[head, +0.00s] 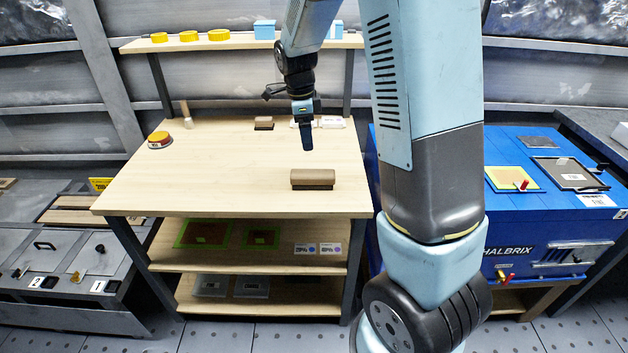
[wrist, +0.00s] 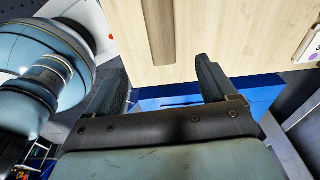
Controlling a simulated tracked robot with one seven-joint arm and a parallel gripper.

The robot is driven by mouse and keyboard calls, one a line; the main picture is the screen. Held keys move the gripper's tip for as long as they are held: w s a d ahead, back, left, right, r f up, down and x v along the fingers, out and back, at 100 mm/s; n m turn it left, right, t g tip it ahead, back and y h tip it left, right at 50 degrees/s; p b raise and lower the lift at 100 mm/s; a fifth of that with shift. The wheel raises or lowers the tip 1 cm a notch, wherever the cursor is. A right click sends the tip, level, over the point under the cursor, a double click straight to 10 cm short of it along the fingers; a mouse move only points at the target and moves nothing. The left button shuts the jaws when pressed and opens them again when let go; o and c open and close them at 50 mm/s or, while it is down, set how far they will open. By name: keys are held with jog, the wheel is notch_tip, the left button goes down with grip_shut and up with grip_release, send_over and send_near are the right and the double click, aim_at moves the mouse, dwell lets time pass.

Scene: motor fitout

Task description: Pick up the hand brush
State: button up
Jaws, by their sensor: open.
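The hand brush (head: 312,177) has a brown wooden back and dark bristles. It lies near the front right of the wooden bench top, bristles down. In the wrist view the brush (wrist: 160,30) is a long brown bar at the top, beyond my fingertips and roughly in line with the gap between them. My gripper (head: 307,143) is above the bench, behind the brush in the head view, pointing down. In the wrist view my gripper (wrist: 161,68) has its two fingers wide apart with nothing between them. It is apart from the brush.
The bench top (head: 215,170) is mostly clear. A red-and-yellow button (head: 159,140), an upright brush-like item (head: 187,115) and a small brown block (head: 263,123) stand towards its back. A blue HALBRIX box (head: 510,240) stands at the right.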

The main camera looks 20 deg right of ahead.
aim_at(313, 173)
jog(key=shift+m, duration=0.3)
jog(key=f, duration=0.5)
jog(key=d+f, duration=0.1)
jog(key=f, duration=0.8)
jog(key=shift+s+d+f, duration=0.1)
jog(key=shift+d+f, duration=0.2)
jog(key=shift+d, duration=0.05)
jog(key=shift+c, duration=0.2)
jog(key=c, duration=1.2)
jog(key=shift+r, duration=0.5)
notch_tip(313, 173, up, 3)
jog(key=shift+f, duration=0.2)
jog(key=s+d+r, duration=0.1)
jog(key=s+r, duration=0.2)
jog(key=s, duration=0.1)
jog(key=s+d+r, duration=0.1)
jog(key=s+r, duration=0.2)
jog(key=s, duration=0.2)
jog(key=s+d+r, duration=0.1)
jog(key=s+r, duration=0.2)
jog(key=s, duration=0.1)
jog(key=shift+s+d+r, duration=0.2)
jog(key=shift+d+r, duration=0.05)
jog(key=shift+d, duration=0.15)
